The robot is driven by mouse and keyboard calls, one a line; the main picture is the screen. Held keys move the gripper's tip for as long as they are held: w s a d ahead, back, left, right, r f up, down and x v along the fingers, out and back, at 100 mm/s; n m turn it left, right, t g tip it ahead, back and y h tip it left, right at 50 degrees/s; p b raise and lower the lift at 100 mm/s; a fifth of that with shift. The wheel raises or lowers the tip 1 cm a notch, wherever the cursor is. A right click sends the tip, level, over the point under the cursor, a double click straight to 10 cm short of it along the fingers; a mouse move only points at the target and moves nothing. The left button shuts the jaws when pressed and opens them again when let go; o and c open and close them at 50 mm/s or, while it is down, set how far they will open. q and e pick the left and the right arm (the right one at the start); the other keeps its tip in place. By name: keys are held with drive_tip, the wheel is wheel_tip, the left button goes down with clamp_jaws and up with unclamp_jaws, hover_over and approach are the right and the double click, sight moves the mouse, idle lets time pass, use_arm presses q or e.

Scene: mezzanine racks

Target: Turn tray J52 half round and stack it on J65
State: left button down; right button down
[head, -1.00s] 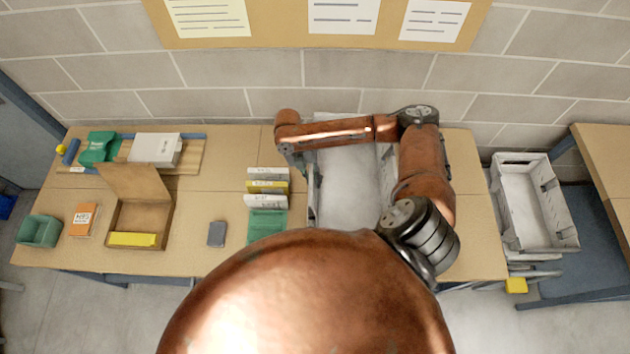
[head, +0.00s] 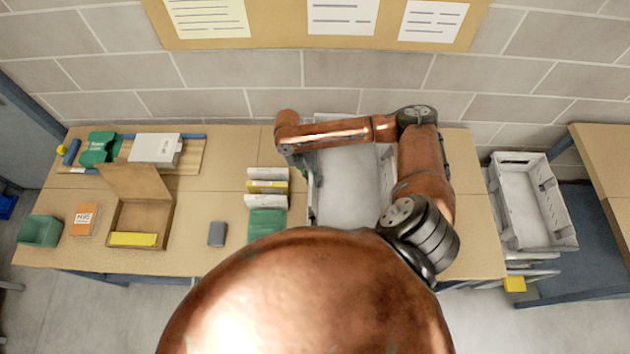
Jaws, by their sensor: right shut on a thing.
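A pale grey tray (head: 352,190) lies on the table, long side away from me, partly hidden by my right arm and a big copper arm link. My right gripper (head: 313,176) is at the tray's left wall, shut on it; the fingers are small and partly hidden. A second pale grey tray (head: 538,205) sits to the right of the table, empty, on top of what looks like a stack or stand. No tray label can be read, so I cannot tell which is J52 or J65. My left gripper is out of view.
Left of the tray stand upright boxes or books (head: 267,188) and a green item (head: 266,222). Further left are an open cardboard box (head: 140,215), a dark small block (head: 217,234), an orange box (head: 84,219) and a green bin (head: 40,231). A block wall stands behind.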

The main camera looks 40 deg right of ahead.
drive_tip(key=shift+f, duration=0.15)
drive_tip(key=c, duration=2.3)
unclamp_jaws()
drive_tip(key=p+v, duration=0.8)
drive_tip(key=v, duration=0.3)
